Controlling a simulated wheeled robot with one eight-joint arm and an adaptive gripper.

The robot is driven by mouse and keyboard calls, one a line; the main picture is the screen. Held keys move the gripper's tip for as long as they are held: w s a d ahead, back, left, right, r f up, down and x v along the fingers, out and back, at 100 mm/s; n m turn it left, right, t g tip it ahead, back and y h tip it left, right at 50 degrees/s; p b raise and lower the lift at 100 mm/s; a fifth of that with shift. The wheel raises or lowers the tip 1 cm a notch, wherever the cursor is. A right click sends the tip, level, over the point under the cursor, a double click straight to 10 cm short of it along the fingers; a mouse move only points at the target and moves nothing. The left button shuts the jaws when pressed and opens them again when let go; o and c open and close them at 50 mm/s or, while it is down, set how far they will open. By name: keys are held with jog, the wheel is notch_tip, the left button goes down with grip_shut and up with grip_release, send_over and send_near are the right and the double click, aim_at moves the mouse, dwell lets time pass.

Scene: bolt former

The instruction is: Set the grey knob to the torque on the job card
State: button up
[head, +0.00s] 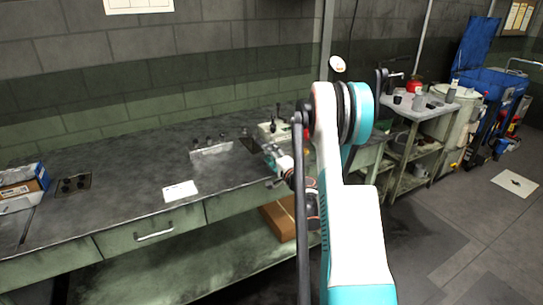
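A white card (180,191) lies flat on the dark bench top near its front edge; its writing is too small to read. Behind it is a low pale panel (211,151) with several small dark parts along its top. I cannot make out which part is the grey knob. My arm stands large at the right of centre.
A pale machine (268,131) with dark handles stands at the bench's right end, partly behind my arm. A box tray (22,186) and a dark socket plate (73,184) are at the left. A brown carton (283,219) sits below. A cart (420,112) stands right.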

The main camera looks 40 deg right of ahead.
notch_tip(320, 180, up, 10)
dwell(0.7)
jog(key=v, duration=1.6)
dwell(1.3)
dwell(0.6)
